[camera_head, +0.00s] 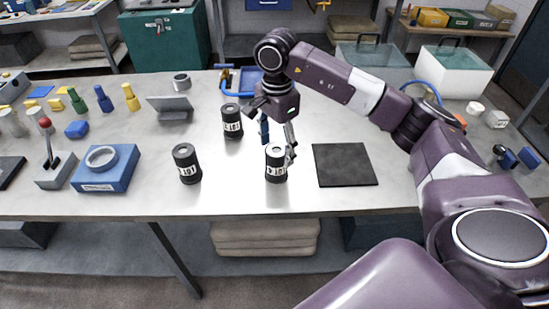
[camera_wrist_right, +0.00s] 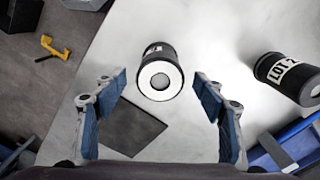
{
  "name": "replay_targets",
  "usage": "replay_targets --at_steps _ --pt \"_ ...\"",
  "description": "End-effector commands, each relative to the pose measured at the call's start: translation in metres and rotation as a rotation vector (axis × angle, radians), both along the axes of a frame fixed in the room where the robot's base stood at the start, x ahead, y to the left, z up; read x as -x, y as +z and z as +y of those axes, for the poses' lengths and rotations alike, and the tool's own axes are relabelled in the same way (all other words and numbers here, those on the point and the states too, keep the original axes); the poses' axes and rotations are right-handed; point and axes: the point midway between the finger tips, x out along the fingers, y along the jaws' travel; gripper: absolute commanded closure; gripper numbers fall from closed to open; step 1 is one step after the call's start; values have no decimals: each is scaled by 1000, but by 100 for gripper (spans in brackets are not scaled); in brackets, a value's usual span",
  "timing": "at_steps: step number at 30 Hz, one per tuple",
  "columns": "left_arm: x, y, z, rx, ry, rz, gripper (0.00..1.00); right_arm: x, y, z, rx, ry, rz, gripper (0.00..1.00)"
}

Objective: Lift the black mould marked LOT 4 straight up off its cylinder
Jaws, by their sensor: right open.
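Three black moulds with white LOT labels stand on the bench in the head view: front right (camera_head: 276,165), front left (camera_head: 187,163) and back (camera_head: 231,121). I cannot read their numbers surely. My right gripper (camera_head: 278,146) points down over the front right mould, open and empty. In the right wrist view that mould (camera_wrist_right: 156,57) lies between and beyond the open fingers (camera_wrist_right: 160,86); its top shows a pale disc with a grey centre inside a black rim. Another labelled mould (camera_wrist_right: 290,78) is at right. No separate cylinder is distinguishable. My left gripper is out of view.
A flat black mat (camera_head: 345,165) lies right of the front right mould. A blue block with a ring (camera_head: 105,168), a joystick box (camera_head: 56,168) and a grey wedge (camera_head: 170,107) stand at left. A blue tray (camera_head: 245,79) is behind.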

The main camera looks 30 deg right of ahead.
Motion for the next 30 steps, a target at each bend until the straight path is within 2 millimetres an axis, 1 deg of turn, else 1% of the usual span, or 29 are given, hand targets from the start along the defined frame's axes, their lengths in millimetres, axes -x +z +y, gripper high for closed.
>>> replay_targets --at_steps 1,4,8,12,18,21,30 --pt "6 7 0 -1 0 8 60 1 -3 0 0 0 3 36" --pt "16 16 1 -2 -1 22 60 0 -17 1 0 1 5 36" --pt "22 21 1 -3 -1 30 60 -1 -37 1 0 -1 3 36" --pt "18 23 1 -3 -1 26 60 -1 -47 1 -1 1 0 36" --pt "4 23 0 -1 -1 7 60 -1 -48 1 0 1 -1 36" --pt "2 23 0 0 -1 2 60 -1 -48 1 0 1 -1 47" --pt "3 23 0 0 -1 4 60 -1 -48 1 0 1 -1 80"
